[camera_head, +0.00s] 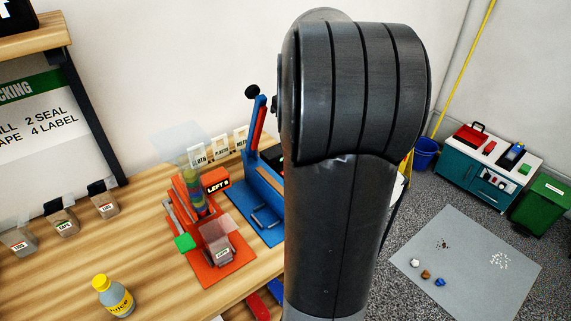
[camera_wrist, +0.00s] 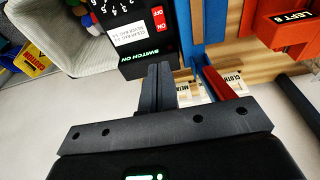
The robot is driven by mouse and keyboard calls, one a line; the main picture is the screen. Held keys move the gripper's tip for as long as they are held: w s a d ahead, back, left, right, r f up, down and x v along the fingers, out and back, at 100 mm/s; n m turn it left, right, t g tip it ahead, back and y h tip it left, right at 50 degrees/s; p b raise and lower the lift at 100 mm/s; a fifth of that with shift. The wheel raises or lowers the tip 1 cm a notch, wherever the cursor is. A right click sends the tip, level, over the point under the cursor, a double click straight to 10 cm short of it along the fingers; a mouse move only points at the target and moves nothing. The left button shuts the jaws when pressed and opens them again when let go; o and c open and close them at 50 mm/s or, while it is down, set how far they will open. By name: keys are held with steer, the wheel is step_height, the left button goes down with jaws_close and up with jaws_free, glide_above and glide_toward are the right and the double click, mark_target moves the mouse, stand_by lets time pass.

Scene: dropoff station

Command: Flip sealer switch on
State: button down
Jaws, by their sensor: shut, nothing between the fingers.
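The sealer's black control box (camera_wrist: 130,55) fills the upper middle of the wrist view, with a dial scale, a white label and the words "SWITCH ON". Its small red switch (camera_wrist: 158,17), marked ON and OFF, is near the top edge of that view. My gripper (camera_wrist: 158,68) is shut and empty, its fingertips in front of the box's lower part, below the switch in the picture. I cannot tell whether they touch the box. In the head view, the blue sealer (camera_head: 262,185) with its raised lever stands on the table; my arm hides the gripper and most of the box.
An orange machine (camera_head: 217,260) marked LEFT stands left of the sealer. A yellow-capped bottle (camera_head: 115,297) and several small bins (camera_head: 62,222) are on the wooden table (camera_head: 160,255). A grey bin (camera_wrist: 62,35) with coloured things sits beside the box. Floor lies at right.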

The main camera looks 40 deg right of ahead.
steer(key=f, duration=0.4)
steer(key=w+f, duration=0.1)
steer(key=f, duration=0.4)
steer(key=w+f, duration=0.1)
steer(key=f, duration=0.4)
steer(key=shift+w+f, duration=0.15)
steer(key=shift+w, duration=0.1)
steer(key=shift+w+f+g, duration=0.2)
steer(key=shift+f+g, duration=0.1)
steer(key=shift+g, duration=0.1)
steer(key=shift+s+r, duration=0.1)
steer(key=shift+s, duration=0.1)
steer(key=shift+s+r, duration=0.2)
steer(key=shift+s, duration=0.4)
steer(key=shift+r, duration=0.15)
step_height(320, 180, up, 10)
steer(key=s, duration=0.1)
steer(key=shift+r, duration=0.25)
steer(key=shift+s, duration=0.1)
